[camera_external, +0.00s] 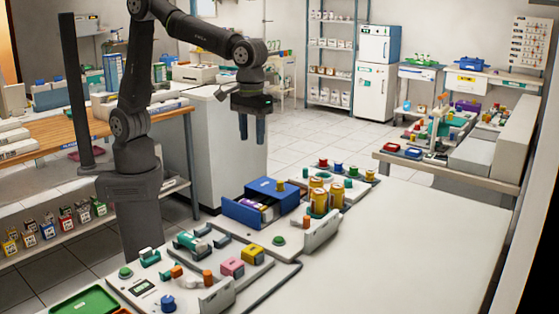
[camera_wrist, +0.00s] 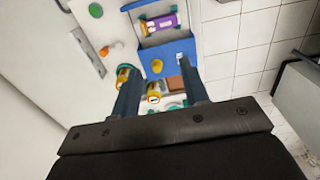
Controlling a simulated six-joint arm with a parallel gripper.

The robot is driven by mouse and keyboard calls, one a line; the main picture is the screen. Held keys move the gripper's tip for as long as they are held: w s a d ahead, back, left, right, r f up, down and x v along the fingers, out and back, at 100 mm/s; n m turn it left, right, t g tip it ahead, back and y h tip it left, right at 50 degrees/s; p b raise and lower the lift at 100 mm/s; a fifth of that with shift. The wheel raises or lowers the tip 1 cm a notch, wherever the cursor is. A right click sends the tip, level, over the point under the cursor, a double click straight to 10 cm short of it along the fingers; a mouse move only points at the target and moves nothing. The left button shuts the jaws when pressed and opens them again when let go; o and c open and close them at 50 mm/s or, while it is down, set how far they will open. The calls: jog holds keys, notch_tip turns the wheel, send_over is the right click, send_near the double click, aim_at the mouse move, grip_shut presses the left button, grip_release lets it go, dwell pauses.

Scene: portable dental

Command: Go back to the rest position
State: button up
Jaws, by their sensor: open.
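My gripper (camera_external: 253,128) hangs in the air, fingers pointing down, above and behind the blue drawer box on the white table. Its two dark fingers are apart and nothing shows between them in the external view. In the wrist view my gripper (camera_wrist: 160,100) reaches over the blue box (camera_wrist: 165,58), with its fingers spread. The blue box (camera_external: 275,190) has its drawer (camera_external: 243,211) pulled out, and a purple and yellow item (camera_wrist: 160,23) lies in it.
Amber jars (camera_external: 319,197) stand right of the box, by a tray of coloured knobs (camera_external: 345,172). A tray (camera_external: 190,262) with several small parts and a green tray (camera_external: 85,303) lie in front. The white table's right side (camera_external: 410,240) is clear.

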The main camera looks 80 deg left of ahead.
jog(key=shift+f, duration=2)
jog(key=shift+r, duration=0.1)
notch_tip(320, 180, up, 6)
jog(key=w+d+m, duration=0.2)
jog(key=m, duration=0.1)
notch_tip(320, 180, down, 11)
jog(key=shift+d+r, duration=0.15)
jog(key=shift+d, duration=0.05)
